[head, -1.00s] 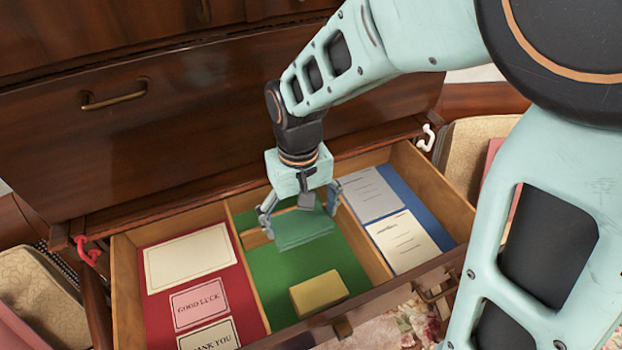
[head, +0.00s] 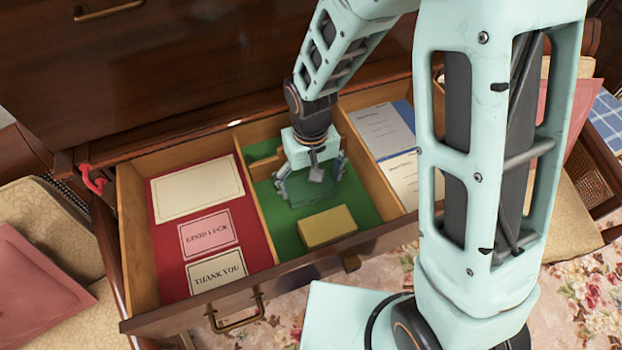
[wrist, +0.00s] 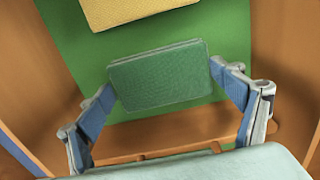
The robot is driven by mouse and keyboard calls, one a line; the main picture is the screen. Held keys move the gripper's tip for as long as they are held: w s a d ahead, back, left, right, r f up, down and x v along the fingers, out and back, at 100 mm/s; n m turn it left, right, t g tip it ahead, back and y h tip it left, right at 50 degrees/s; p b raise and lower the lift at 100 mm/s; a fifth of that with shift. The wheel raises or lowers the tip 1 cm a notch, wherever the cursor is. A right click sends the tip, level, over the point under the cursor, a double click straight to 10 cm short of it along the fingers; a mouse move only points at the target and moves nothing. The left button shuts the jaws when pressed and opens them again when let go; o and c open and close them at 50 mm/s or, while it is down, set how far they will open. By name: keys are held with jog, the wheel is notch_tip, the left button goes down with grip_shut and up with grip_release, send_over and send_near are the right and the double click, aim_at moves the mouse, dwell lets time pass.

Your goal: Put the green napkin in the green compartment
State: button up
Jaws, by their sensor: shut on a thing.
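The green napkin (head: 308,192) is a folded dark green rectangle. My gripper (head: 311,183) is shut on it, with one finger at each end. The napkin also shows between the fingers in the wrist view (wrist: 160,77). The green compartment (head: 362,207) is the middle section of the open drawer, with a green floor. My gripper and the napkin are over this floor, between its wooden dividers. I cannot tell whether the napkin touches the floor.
The red compartment (head: 162,285) on the left holds several cards. The blue compartment (head: 403,113) on the right holds cards, partly hidden by my arm. Cushioned chairs stand on both sides.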

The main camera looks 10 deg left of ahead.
aim_at(312, 185)
jog(key=shift+f, duration=0.2)
jog(key=o, duration=1)
notch_tip(312, 185, up, 12)
jog(key=shift+r+p, duration=0.2)
jog(key=shift+p, duration=0.1)
jog(key=shift+d, duration=0.1)
